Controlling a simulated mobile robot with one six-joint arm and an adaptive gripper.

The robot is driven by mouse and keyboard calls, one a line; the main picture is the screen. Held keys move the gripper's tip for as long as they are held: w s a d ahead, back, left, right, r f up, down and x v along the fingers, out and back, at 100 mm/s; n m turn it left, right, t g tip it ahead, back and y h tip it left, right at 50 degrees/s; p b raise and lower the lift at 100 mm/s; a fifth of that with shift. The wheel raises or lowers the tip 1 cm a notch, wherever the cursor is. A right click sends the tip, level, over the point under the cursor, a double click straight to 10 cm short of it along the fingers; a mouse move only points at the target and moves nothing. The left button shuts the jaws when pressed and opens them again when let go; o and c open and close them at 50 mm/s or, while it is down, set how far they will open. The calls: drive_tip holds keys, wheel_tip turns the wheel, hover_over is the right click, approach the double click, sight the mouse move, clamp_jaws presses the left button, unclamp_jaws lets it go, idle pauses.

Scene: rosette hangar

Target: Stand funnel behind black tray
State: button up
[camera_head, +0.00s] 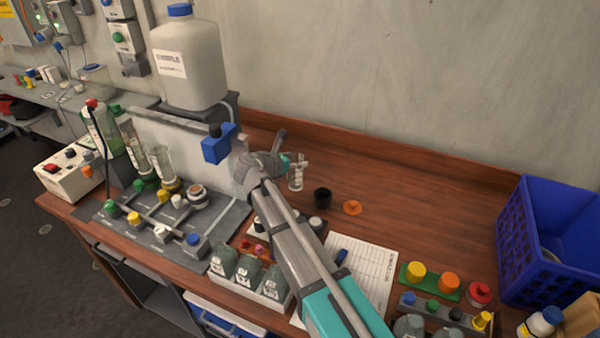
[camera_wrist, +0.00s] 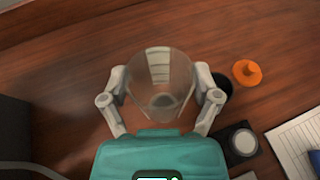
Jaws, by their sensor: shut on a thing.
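My gripper (camera_wrist: 162,92) is shut around a clear, graduated glass vessel (camera_wrist: 160,72), which I see from above. In the head view, the vessel (camera_head: 296,174) shows upright just right of my gripper (camera_head: 284,163). Whether its base touches the bench is unclear. A small orange piece with a round flange and a raised stub, funnel-like (camera_wrist: 247,72), stands on the wood to the right; it also shows in the head view (camera_head: 352,208). A small black square holder (camera_wrist: 236,158) with a grey round top sits nearer; I cannot tell whether it is the black tray.
A black cup (camera_head: 322,198) stands between the vessel and the orange piece. A white sheet (camera_head: 372,262), coloured caps and a blue crate (camera_head: 545,235) lie to the right. A valve panel (camera_head: 120,222) and a large jug (camera_head: 188,65) are left. The bench's back right is clear.

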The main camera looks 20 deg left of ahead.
drive_tip(key=shift+f, duration=0.1)
drive_tip(key=shift+w+d+f+b, duration=0.1)
drive_tip(key=shift+w+f+b, duration=0.3)
drive_tip(key=shift+f+b, duration=1.55)
drive_tip(key=shift+b, duration=0.1)
drive_tip(key=shift+f, duration=0.1)
drive_tip(key=o, duration=1)
drive_tip(key=shift+o, duration=0.2)
drive_tip(key=shift+r, duration=0.2)
